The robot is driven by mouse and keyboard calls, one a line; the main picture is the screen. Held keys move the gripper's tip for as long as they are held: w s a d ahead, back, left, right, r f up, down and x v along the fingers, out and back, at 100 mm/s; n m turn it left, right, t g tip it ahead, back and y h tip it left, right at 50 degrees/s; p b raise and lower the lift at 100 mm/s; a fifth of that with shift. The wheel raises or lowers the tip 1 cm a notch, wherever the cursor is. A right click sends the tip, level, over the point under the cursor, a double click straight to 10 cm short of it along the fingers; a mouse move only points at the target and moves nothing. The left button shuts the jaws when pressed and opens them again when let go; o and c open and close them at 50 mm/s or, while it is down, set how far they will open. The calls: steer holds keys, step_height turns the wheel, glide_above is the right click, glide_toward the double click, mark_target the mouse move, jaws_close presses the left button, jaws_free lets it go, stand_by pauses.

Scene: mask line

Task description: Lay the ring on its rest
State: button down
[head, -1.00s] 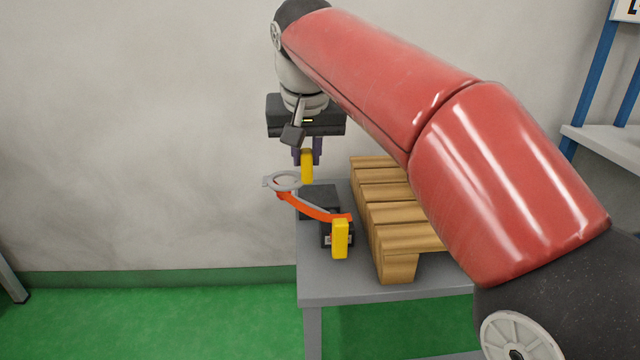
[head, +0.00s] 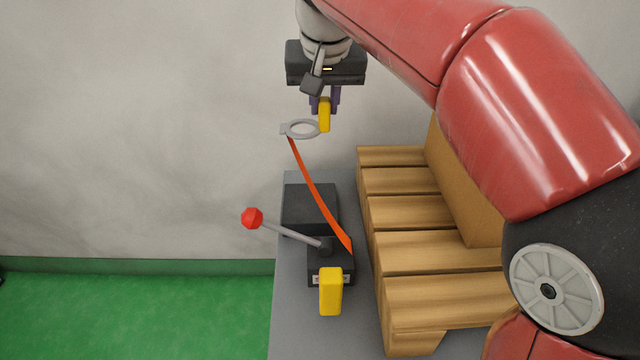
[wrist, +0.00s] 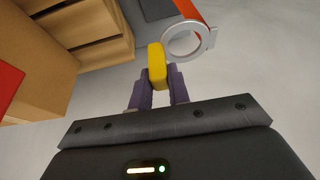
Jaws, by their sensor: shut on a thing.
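My gripper (head: 325,100) is shut on a yellow grip piece (head: 325,116), with its purple fingers on either side of it. The grey ring (head: 302,129) is beside the yellow piece and held up in the air, away from the table. It also shows in the wrist view (wrist: 188,41), just right of the yellow piece (wrist: 157,65). An orange strap (head: 316,193) runs from the ring down to a black device (head: 329,269) on the grey table. The device has a tilted lever with a red knob (head: 252,218) and a yellow block (head: 331,292) at its front. I cannot tell which part is the rest.
A wooden pallet (head: 402,212) stands on the grey table (head: 292,325), right of the device. A cardboard box (head: 462,200) is on the pallet. A dark block (head: 309,207) lies behind the device. A plain wall is behind, and green floor is at the left.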

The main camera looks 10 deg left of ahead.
step_height(320, 180, down, 16)
steer(key=b, duration=0.4)
steer(key=shift+f, duration=0.25)
steer(key=shift+f, duration=0.1)
steer(key=c, duration=1.3)
jaws_free()
steer(key=shift+r, duration=0.25)
steer(key=p+v, duration=0.2)
steer(key=v, duration=0.9)
steer(key=shift+s+d+r, duration=0.15)
steer(key=shift+s+r, duration=0.15)
steer(key=shift+s, duration=0.05)
